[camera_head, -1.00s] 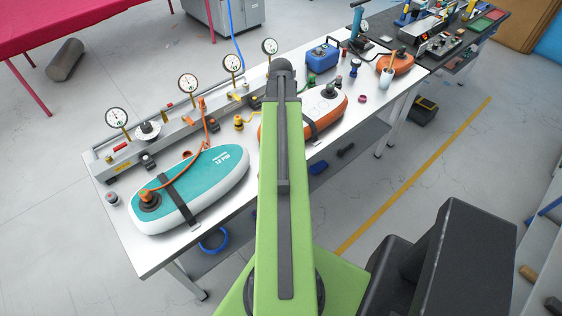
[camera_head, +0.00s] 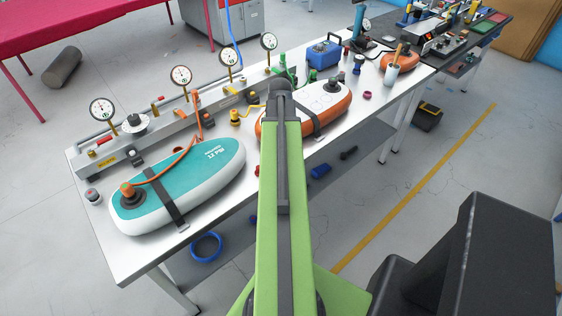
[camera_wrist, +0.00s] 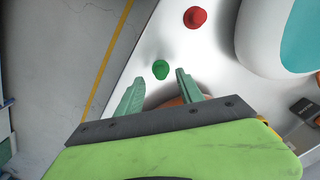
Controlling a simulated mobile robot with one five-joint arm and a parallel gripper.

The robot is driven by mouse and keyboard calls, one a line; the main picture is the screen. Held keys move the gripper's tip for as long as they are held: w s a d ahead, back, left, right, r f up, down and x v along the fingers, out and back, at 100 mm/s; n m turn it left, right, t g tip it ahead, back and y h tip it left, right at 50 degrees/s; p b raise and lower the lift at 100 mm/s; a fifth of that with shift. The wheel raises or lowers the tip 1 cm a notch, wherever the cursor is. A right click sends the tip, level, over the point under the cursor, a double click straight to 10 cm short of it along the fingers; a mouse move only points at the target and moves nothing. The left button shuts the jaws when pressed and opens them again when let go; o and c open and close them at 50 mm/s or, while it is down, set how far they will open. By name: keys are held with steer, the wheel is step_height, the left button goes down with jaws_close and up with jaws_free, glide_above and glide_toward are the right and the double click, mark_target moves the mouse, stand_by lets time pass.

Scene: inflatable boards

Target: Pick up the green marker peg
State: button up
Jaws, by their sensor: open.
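The green marker peg (camera_wrist: 160,69) stands on the white table in the wrist view, close to the front edge. My gripper (camera_wrist: 159,76) is open, with its two green fingers apart. In the picture the peg lies between and just beyond the fingertips; I cannot tell how high the fingers are above it. Nothing is held. In the head view my green arm covers the peg's spot and the gripper.
A red peg (camera_wrist: 195,17) stands beyond the green one. The teal-topped white board (camera_head: 185,185) lies left of my arm, an orange-sided board (camera_head: 325,110) to its right. Gauges on a grey rail (camera_head: 150,140) line the table's back. The table's front edge is near.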

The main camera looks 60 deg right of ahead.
step_height(320, 180, down, 3)
steer(key=shift+f+b, duration=0.1)
steer(key=shift+b, duration=0.8)
steer(key=shift+r, duration=0.2)
steer(key=shift+c, duration=0.4)
jaws_close()
steer(key=shift+r+p, duration=0.1)
steer(key=shift+p, duration=0.2)
